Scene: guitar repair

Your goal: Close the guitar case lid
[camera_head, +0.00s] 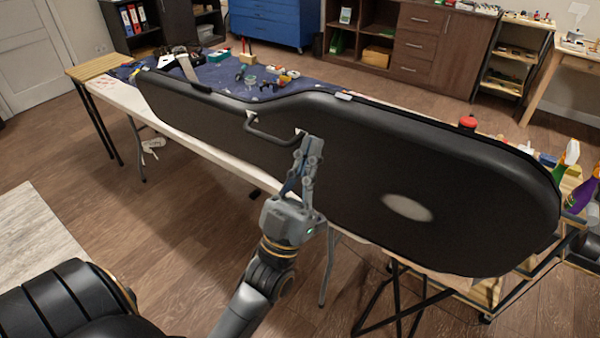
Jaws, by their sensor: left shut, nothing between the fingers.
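The black guitar case (370,160) lies lengthwise along the long table, with its wide end at the right and its narrow end at the far left. A broad dark face of it is turned toward me, with a pale glare spot low on its right part. The black handle (268,133) is near the middle of the case. I cannot make out a gap between lid and body. My left gripper (310,142) is shut and empty, in front of the case just right of the handle. Whether it touches the case is unclear. My right gripper is not in view.
The white table edge (190,145) shows left of the case. Small tools and parts lie on a blue mat (222,75) behind it. A red-capped item (467,123) and spray bottles (567,158) stand near the right end.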

